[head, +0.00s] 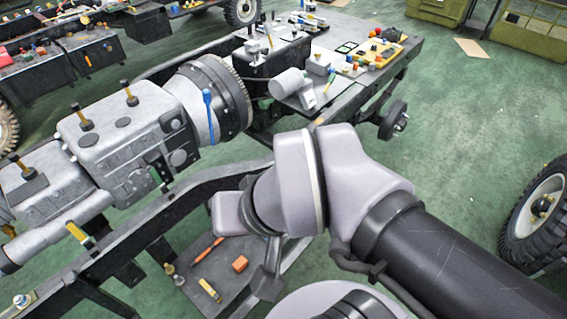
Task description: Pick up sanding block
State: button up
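I cannot tell for sure which thing is the sanding block. A small orange-brown block (240,264) lies on a low dark tray (228,257) under the chassis frame, left of my arm. A yellowish, longer piece (210,290) lies nearer on the same tray, and an orange-red stick (208,249) lies behind them. My arm reaches in from the lower right, and its grey joints cover the middle of the view. My gripper's fingers do not show.
A grey gearbox (125,140) sits on the dark chassis rail (120,225) at left. A cluttered workbench (340,30) with tools stands at the back. A wheel (540,205) is at the right edge. Green floor (465,120) is open at right.

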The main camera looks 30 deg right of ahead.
aim_at(239, 265)
jog(key=i+l+u, duration=0.3)
jog(key=i+l, duration=0.15)
jog(key=l, duration=0.25)
jog(key=i+l+u, duration=0.2)
jog(key=l, duration=0.2)
jog(key=i+l+u, duration=0.15)
jog(key=l, duration=0.25)
